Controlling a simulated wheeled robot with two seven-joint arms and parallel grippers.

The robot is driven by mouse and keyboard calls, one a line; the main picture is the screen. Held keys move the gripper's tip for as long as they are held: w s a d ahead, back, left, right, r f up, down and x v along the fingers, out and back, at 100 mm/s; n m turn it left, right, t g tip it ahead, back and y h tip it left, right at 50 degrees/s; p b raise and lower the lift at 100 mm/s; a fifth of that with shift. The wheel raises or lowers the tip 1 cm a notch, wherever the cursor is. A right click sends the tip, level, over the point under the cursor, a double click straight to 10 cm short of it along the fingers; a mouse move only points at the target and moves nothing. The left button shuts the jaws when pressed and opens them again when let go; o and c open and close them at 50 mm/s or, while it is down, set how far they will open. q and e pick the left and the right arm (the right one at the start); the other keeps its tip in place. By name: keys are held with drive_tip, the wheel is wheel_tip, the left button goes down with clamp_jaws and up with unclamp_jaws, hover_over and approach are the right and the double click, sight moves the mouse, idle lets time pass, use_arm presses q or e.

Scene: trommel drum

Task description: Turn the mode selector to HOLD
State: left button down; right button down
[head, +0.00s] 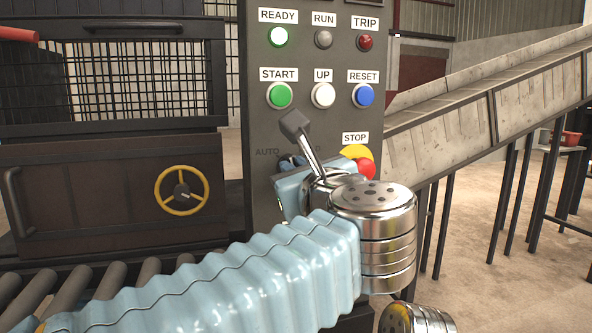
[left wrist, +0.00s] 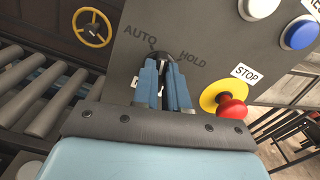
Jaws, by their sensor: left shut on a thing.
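The mode selector (left wrist: 160,56) is a small dark knob on the grey control panel, between the words AUTO (left wrist: 140,36) and HOLD (left wrist: 193,58). My left gripper (left wrist: 165,78) is shut on it, with a blue finger on either side. The fingers hide most of the knob, so I cannot tell exactly where it points. In the head view the left gripper (head: 287,170) reaches the panel below AUTO (head: 267,153). My wrist covers most of the HOLD word there. My right gripper is not in view.
The red STOP button (left wrist: 232,107) on its yellow collar sits close right of my fingers. START (head: 280,95), UP (head: 323,94) and RESET (head: 364,95) buttons are above. A yellow handwheel (head: 182,190) and rollers (head: 110,283) are left; a sloping conveyor (head: 470,100) is right.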

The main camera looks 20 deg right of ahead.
use_arm(q)
drive_tip(key=shift+d+f+m+p, duration=0.15)
drive_tip(key=shift+m+p, duration=0.85)
drive_tip(key=shift+m, duration=2)
drive_tip(key=shift+d+r+m+p, duration=0.1)
drive_tip(key=shift+m+p, duration=0.85)
drive_tip(key=shift+m, duration=2.05)
drive_tip(key=c, duration=1.2)
unclamp_jaws()
drive_tip(key=shift+o, duration=0.2)
drive_tip(key=s+b, duration=0.2)
drive_tip(key=s, duration=1.1)
drive_tip(key=shift+s+d, duration=0.25)
drive_tip(key=shift+s, duration=0.15)
